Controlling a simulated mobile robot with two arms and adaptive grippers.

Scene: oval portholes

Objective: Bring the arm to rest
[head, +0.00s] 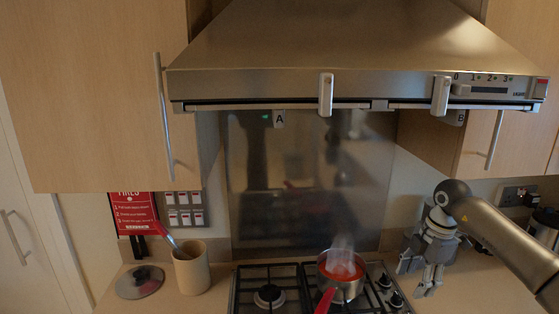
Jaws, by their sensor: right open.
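My right arm (500,232) comes in from the right edge, bent down at the wrist. My right gripper (418,272) points downward over the counter, to the right of the hob. It is open, and I see nothing between its fingers. A pot (341,272) with red contents and a red handle stands on the hob to the gripper's left, apart from it. Pale steam rises from the pot. My left gripper is not in the picture.
A steel hood (350,40) hangs above the hob (270,290). A beige crock (191,267) with a utensil and a lid (140,282) stand on the left counter. A red sign (134,213) hangs on the wall. A dark appliance (543,226) and a socket stand behind my right arm.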

